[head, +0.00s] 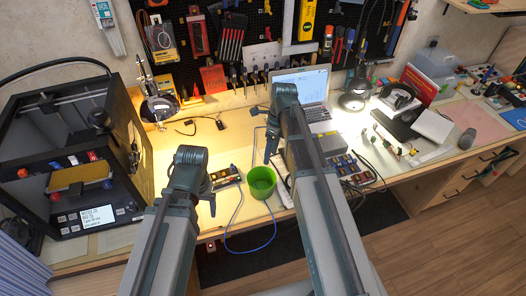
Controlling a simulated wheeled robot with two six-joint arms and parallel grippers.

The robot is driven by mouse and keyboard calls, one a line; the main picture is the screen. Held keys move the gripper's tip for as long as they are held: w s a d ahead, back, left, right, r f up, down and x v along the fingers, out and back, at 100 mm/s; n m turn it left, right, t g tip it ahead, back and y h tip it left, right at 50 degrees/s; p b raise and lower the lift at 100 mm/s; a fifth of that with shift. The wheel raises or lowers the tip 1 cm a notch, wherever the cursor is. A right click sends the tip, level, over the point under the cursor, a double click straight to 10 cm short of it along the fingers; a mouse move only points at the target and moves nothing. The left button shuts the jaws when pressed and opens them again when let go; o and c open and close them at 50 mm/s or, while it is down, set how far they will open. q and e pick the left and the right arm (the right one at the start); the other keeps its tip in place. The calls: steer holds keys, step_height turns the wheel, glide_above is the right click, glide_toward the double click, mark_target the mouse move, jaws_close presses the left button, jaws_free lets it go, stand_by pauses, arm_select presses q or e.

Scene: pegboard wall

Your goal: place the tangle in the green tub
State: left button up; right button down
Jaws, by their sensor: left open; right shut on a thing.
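The green tub (261,190) stands upright near the table's front edge, at the middle of the head view. A thin blue cable (227,236), which looks like the tangle, hangs in a loop past the front edge and also passes near the tub. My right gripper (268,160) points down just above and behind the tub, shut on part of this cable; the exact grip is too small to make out. My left gripper (212,206) is lower and further left, near the front edge, open; its fingers are partly hidden by its own wrist.
A black 3D printer (75,150) stands at the left. A laptop (305,88), a lit desk lamp (352,98) and small electronic boards (224,176) sit around the tub. A black cable (188,128) lies behind. Tools hang on the pegboard (265,25).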

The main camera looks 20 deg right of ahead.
steer(key=a, duration=0.2)
steer(key=s, duration=0.1)
steer(key=shift+a+r+t+y, duration=0.3)
steer(key=shift+a+r, duration=0.05)
steer(key=shift+a, duration=0.05)
steer(key=b, duration=1.1)
glide_above(263, 173)
steer(key=s+a, duration=0.1)
steer(key=s, duration=0.4)
step_height(263, 173, down, 11)
steer(key=shift+w+a, duration=0.15)
steer(key=shift+w, duration=0.1)
jaws_free()
step_height(263, 173, up, 7)
steer(key=p, duration=0.7)
